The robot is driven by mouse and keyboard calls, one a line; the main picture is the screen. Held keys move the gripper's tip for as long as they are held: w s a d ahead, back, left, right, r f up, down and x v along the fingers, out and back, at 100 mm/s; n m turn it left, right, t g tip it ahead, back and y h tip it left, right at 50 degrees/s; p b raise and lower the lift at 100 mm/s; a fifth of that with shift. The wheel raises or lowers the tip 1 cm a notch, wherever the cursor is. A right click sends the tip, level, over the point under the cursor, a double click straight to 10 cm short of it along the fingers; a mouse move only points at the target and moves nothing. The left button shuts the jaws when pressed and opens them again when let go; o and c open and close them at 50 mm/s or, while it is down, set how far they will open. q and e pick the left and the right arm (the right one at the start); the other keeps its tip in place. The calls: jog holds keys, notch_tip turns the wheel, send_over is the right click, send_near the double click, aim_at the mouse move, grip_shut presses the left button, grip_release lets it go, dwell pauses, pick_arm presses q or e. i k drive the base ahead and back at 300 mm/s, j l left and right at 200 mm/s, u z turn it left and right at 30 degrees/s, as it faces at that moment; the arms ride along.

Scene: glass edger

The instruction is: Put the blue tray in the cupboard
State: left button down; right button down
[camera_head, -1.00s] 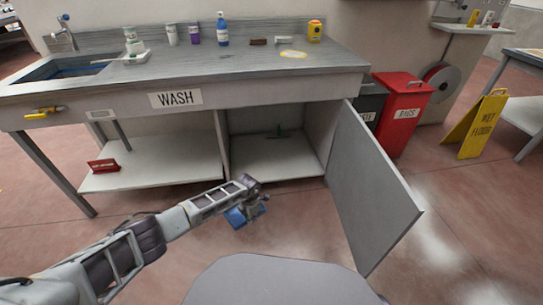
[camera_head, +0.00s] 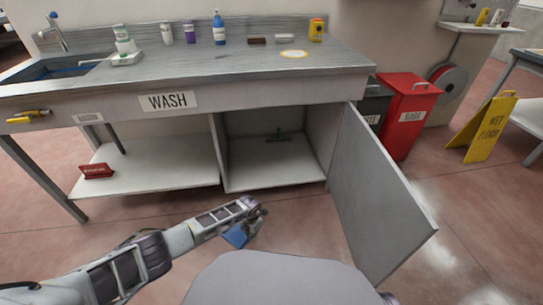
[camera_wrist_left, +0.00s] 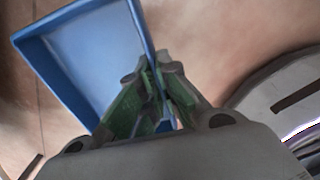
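The blue tray (camera_head: 236,235) hangs from my left gripper (camera_head: 250,207), low in front of the wash counter and above the floor. In the left wrist view the tray (camera_wrist_left: 85,58) is tilted, and the green-padded fingers of the gripper (camera_wrist_left: 158,85) are shut on its rim. The cupboard (camera_head: 275,172) is the open compartment under the counter. Its grey door (camera_head: 378,195) stands wide open to the right. A small dark green object (camera_head: 279,137) is inside near the back. My right gripper is not in view.
The open shelf (camera_head: 150,185) left of the cupboard holds a small red sign (camera_head: 97,171). Bottles and a blue spray bottle (camera_head: 219,30) stand on the counter. A red rags bin (camera_head: 408,115) and yellow wet floor sign (camera_head: 485,128) are right of the door.

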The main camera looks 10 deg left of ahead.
aim_at(262, 167)
jog(key=i, duration=1.75)
jog(key=i+j, duration=0.2)
